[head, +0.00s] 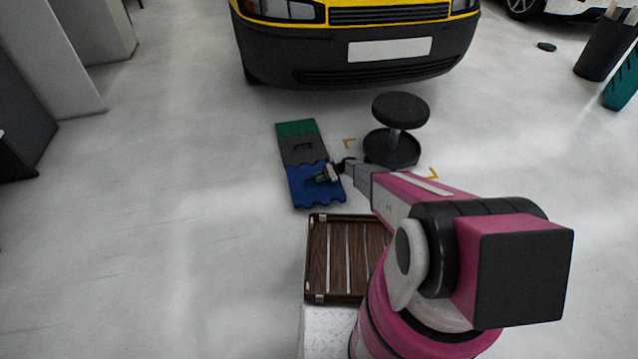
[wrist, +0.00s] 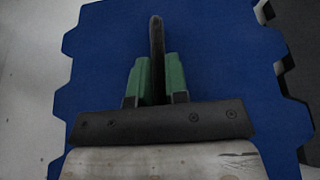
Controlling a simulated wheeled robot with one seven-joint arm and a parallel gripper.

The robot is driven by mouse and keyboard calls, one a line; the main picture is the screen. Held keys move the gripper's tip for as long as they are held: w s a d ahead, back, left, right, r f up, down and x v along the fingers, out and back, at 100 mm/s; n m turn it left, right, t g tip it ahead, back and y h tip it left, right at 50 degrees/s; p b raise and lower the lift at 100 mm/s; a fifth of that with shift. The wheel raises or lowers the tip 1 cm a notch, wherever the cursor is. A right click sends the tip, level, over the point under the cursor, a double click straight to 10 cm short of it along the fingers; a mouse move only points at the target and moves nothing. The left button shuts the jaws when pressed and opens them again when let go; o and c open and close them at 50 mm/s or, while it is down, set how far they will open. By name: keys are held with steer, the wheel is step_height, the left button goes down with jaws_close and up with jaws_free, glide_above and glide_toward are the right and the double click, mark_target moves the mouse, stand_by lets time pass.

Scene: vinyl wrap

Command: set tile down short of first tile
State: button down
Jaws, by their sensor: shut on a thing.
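A blue tile (head: 303,190) with notched edges lies flat at the near end of a row, with a dark grey tile (head: 296,157) beyond it and a green tile (head: 294,128) at the far end. My gripper (head: 324,176) is over the blue tile. In the wrist view, its green fingertips (wrist: 157,75) are shut on a dark upright handle (wrist: 156,45) above the blue tile (wrist: 220,60). Pale slivers show between the blue tile and the dark tile (wrist: 298,25). I cannot tell whether the blue tile touches the floor.
A slatted wooden crate (head: 318,268) is close below the blue tile. A black stool (head: 400,112) stands right of the tiles, near yellow corner marks (head: 348,143). A yellow vehicle (head: 360,45) is behind. The floor to the left is clear.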

step_height(320, 180, down, 4)
steer(key=shift+r, duration=0.2)
steer(key=c, duration=1.1)
jaws_free()
steer(key=v, duration=1.1)
steer(key=shift+d+r, duration=0.2)
steer(key=shift+d, duration=0.05)
steer(key=s+d+r+n+t+h, duration=0.1)
steer(key=s+d+r+n+h, duration=0.3)
steer(key=s+r, duration=0.8)
steer(key=s+d+r+n+t+h, duration=0.1)
steer(key=s+d+r+n+h, duration=0.3)
steer(key=s+r, duration=0.8)
steer(key=s+d+r+n+t+h, duration=0.1)
steer(key=s+d+r+n+h, duration=0.4)
steer(key=s+r, duration=0.7)
steer(key=shift+s+r+n, duration=0.1)
steer(key=shift+r+n, duration=0.2)
steer(key=shift+r, duration=2.5)
steer(key=shift+s+r+n, duration=0.1)
steer(key=shift+r+n, duration=0.2)
steer(key=shift+r, duration=2.5)
